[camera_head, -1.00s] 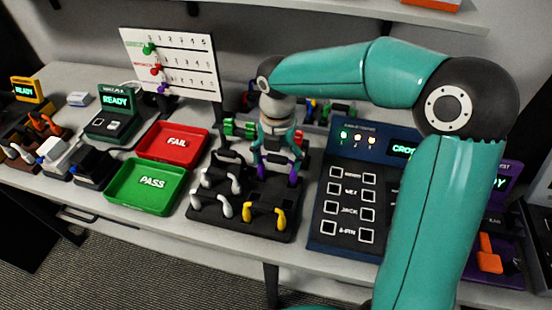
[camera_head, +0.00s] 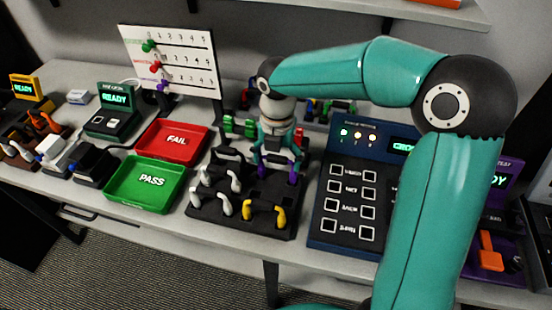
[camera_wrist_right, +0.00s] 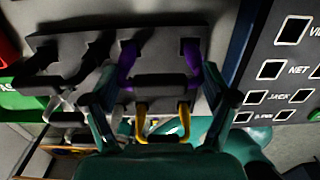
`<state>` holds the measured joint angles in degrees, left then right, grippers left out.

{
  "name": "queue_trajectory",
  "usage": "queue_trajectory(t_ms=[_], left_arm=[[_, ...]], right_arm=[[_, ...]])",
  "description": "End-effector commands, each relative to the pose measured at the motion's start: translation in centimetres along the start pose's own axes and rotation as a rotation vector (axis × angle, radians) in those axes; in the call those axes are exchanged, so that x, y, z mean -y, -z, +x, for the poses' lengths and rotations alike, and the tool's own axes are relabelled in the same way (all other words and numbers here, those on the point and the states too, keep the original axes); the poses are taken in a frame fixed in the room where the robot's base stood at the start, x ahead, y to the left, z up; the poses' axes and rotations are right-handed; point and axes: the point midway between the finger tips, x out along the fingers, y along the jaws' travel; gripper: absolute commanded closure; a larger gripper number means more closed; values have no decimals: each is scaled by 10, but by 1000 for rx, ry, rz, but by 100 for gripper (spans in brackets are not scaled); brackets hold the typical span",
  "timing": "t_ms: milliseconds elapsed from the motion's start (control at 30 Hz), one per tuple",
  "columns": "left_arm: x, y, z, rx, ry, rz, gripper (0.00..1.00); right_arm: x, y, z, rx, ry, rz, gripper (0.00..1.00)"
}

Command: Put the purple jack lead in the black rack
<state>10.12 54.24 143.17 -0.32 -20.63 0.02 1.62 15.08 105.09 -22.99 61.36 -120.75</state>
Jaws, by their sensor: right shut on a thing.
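The purple jack lead (camera_head: 293,174) is at the right part of the black rack (camera_head: 268,189). In the right wrist view the lead (camera_wrist_right: 192,57) has two purple ends joined by a dark middle. Its ends point at the rack's (camera_wrist_right: 75,58) slots; I cannot tell whether they are fully seated. My right gripper (camera_head: 278,160) comes from above and is shut on the lead, with its fingers (camera_wrist_right: 163,95) on both sides of it. My left gripper is not in view.
A yellow lead (camera_head: 265,214) and white leads (camera_head: 223,206) stand in the rack's front and left parts. The green PASS tray (camera_head: 146,186) and red FAIL tray (camera_head: 172,142) lie left. A blue test panel (camera_head: 318,205) stands close on the right.

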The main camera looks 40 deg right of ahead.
Motion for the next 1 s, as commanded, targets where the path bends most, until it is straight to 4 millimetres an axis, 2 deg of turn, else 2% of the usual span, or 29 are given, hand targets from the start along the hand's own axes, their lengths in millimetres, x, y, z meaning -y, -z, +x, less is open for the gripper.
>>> queue_trajectory(t_ms=[867,900,1000], left_arm=[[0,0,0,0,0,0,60],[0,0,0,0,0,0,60],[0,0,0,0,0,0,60]], right_arm=[[0,0,3,0,0,1,57],[0,0,3,0,0,1,14],[0,0,3,0,0,1,0]])
